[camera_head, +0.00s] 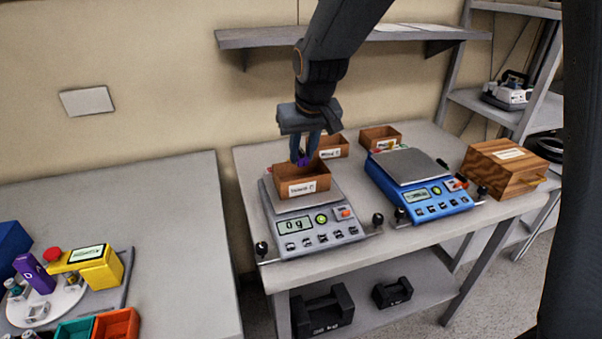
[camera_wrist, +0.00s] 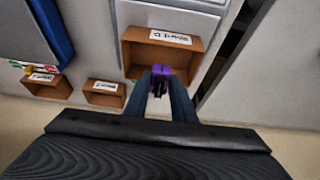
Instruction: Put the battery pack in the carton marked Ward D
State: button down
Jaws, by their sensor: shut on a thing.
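My gripper (camera_head: 305,150) points down and is shut on a small purple battery pack (camera_head: 303,160). The pack shows between the fingers in the wrist view (camera_wrist: 159,80). It is over the opening of a brown carton (camera_head: 322,183), which stands on a grey scale (camera_head: 327,237); I cannot tell whether it touches the carton. This carton (camera_wrist: 135,56) has a white label too blurred to read surely. Two more labelled brown cartons stand behind, one in the middle (camera_head: 340,141) and one farther right (camera_head: 371,133). Their labels are also unclear, so I cannot tell which is Ward D.
A blue scale (camera_head: 425,195) and a wooden box (camera_head: 490,172) stand on the right of the bench. The grey scale's display reads 0 g. A left table (camera_head: 170,200) holds a yellow device (camera_head: 100,270), a purple block marked D (camera_head: 36,273) and coloured bins. A wall shelf (camera_head: 270,36) hangs behind my arm.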

jog(key=shift+f+p, duration=0.6)
jog(key=shift+f, duration=2.75)
jog(key=shift+f, duration=0.1)
jog(key=c, duration=1.5)
grip_release()
jog(key=b+v, duration=0.2)
jog(key=v, duration=1)
jog(key=s+d+f+m+g, duration=0.1)
jog(key=s+d+f, duration=0.3)
jog(key=s+d, duration=0.1)
jog(key=s+d+f+m+g, duration=0.1)
jog(key=s+d+f, duration=0.3)
jog(key=s+d, duration=0.1)
jog(key=s+d+f+m+g+h, duration=0.1)
jog(key=s+d+f, duration=0.3)
jog(key=s, duration=0.3)
jog(key=shift+s+d+f, duration=0.15)
jog(key=shift+d, duration=0.25)
jog(key=shift+s+d+f, duration=0.1)
jog(key=shift+s+d, duration=0.05)
jog(key=shift+d, duration=0.3)
